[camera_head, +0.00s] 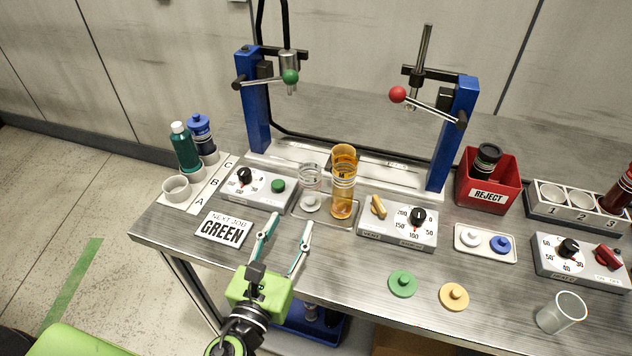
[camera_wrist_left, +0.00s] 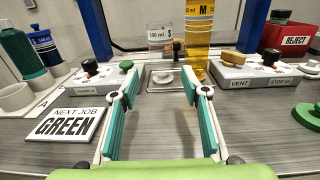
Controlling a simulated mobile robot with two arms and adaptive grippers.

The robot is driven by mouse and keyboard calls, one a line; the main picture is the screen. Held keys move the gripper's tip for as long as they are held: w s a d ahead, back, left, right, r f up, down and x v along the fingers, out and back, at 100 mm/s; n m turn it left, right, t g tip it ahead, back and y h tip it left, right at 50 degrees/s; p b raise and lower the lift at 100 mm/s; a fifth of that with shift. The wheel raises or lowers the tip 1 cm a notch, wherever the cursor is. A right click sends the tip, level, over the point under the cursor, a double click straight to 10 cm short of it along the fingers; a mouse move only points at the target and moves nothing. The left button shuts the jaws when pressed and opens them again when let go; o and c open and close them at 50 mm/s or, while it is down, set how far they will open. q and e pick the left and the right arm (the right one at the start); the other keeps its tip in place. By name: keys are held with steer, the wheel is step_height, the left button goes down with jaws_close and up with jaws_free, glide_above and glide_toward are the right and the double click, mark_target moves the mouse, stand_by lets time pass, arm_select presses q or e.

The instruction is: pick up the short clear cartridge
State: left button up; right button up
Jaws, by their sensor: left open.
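The short clear cartridge (camera_head: 311,175) stands upright on a small tray (camera_head: 327,219) between the two blue posts. In the left wrist view the cartridge (camera_wrist_left: 159,42) shows an "S" label. A white knobbed piece (camera_head: 310,203) is at its lower end; I cannot tell whether it is inside or in front. A taller amber cartridge (camera_head: 343,185) stands close to its right, marked "M" in the left wrist view (camera_wrist_left: 199,32). My left gripper (camera_head: 288,223) is open and empty, in front of the tray, apart from the cartridge. My right gripper is not in view.
A control box (camera_head: 258,187) is left of the tray, another (camera_head: 398,222) right. A "GREEN" card (camera_head: 222,229) lies left of my gripper. Green (camera_head: 403,284) and yellow (camera_head: 454,296) lids and a clear cup (camera_head: 561,313) are at the front right. A red reject bin (camera_head: 488,185) stands behind.

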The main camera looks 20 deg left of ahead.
mark_target(307, 194)
arm_select(q)
steer(key=w+p, duration=0.1)
steer(key=w, duration=0.2)
steer(key=w+p, duration=0.1)
steer(key=w, duration=0.2)
steer(key=shift+w+r, duration=0.2)
steer(key=shift+w, duration=0.15)
steer(key=shift+w+f, duration=0.1)
steer(key=shift+w, duration=0.25)
steer(key=shift+w+d, duration=0.1)
steer(key=shift+w, duration=0.5)
steer(key=w, duration=0.4)
steer(key=shift+w+d+f+p, duration=0.1)
steer(key=shift+f+p, duration=0.25)
steer(key=shift+c, duration=1.1)
steer(key=c, duration=0.6)
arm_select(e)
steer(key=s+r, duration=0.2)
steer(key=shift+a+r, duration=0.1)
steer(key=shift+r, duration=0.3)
